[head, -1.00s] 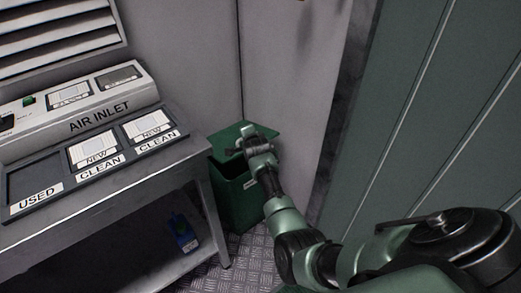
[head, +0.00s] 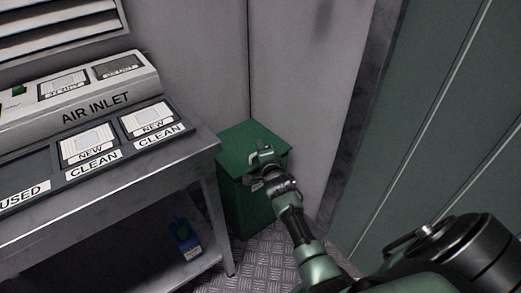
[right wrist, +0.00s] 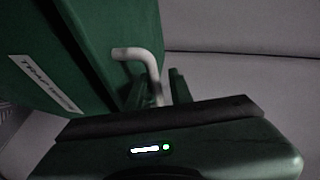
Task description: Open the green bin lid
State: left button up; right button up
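The green bin (head: 238,205) stands in the corner beside the metal bench. Its lid (head: 246,134) lies flat across the top in the head view and looks closed. My right gripper (head: 262,158) is at the lid's front edge. In the right wrist view, a pale bent handle (right wrist: 140,55) on the bin runs down between the two green fingertips of the right gripper (right wrist: 158,92). The fingers stand apart around the handle; whether they press on it is unclear. My left gripper is not in view.
The metal bench (head: 120,175) with the air inlet unit (head: 85,95) and labelled trays is close on the left. Walls close in behind the bin, and a green panelled wall (head: 430,130) stands right.

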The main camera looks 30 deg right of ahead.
jog(key=shift+s+a+r+p, duration=0.3)
jog(key=shift+s+p, duration=0.3)
jog(key=shift+p, duration=0.1)
jog(key=p+v, duration=0.5)
jog(key=v, duration=0.2)
jog(key=shift+s+f, duration=0.15)
jog(key=shift+s, duration=0.15)
jog(key=shift+p, duration=0.45)
dwell(0.4)
